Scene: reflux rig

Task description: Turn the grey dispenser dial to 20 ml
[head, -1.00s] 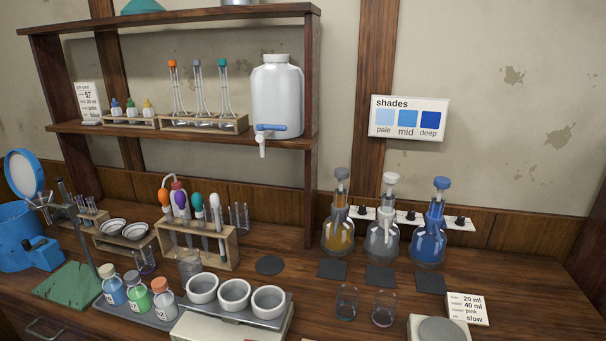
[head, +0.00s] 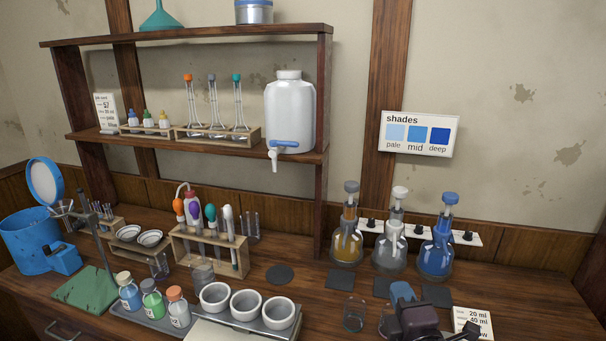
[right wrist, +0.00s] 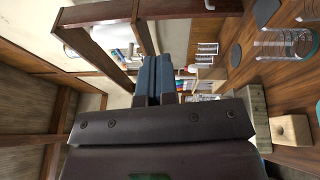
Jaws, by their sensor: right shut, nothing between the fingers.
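My left gripper is not in view.
Dark mats (head: 340,279) lie before the dispensers. A glass beaker (head: 354,314) stands left of my right gripper. A card (head: 472,321) reading 20 ml and 40 ml is partly covered by my right arm. A shades chart (head: 420,134) hangs above.

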